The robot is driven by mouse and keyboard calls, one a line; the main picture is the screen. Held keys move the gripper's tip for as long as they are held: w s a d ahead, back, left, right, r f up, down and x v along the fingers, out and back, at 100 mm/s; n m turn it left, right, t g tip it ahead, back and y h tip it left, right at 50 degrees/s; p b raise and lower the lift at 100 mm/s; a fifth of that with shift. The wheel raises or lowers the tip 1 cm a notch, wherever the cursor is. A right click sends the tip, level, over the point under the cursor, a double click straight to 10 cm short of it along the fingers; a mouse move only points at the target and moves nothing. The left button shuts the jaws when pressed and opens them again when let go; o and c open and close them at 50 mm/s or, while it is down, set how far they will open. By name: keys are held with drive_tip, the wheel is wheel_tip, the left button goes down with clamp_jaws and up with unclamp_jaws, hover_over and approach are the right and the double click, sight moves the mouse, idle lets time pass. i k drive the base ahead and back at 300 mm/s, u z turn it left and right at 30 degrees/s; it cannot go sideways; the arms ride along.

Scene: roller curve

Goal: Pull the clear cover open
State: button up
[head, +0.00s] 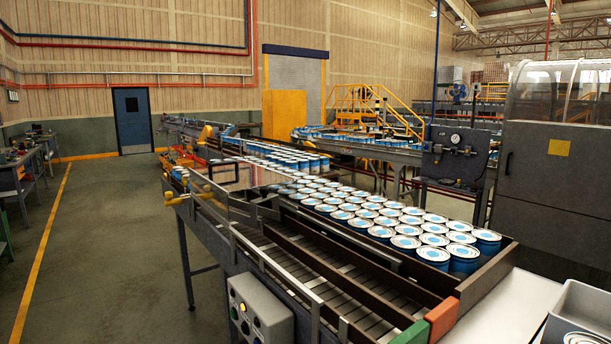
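A large grey machine at the right edge has a curved, see-through cover (572,88) with pale frame bars on its upper part. It looks shut, and its right side runs out of the picture. Nearer, on the left side of the can conveyor, stand low clear panels (240,205), one with a dark rectangular frame. I cannot tell which of these the task means. My gripper is not in view.
A conveyor (290,262) carries many blue-and-white cans (375,213) across the middle. A control box (262,308) with buttons is on its near side. A grey bin (584,312) stands at bottom right. The floor (105,240) at left is open.

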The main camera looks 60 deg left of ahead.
sight(227, 177)
drive_tip(key=u, duration=0.5)
drive_tip(key=k, duration=0.1)
drive_tip(key=u, duration=3.25)
drive_tip(key=k, duration=1.1)
drive_tip(key=z, duration=1.1)
drive_tip(key=i, duration=1)
drive_tip(key=u, duration=0.1)
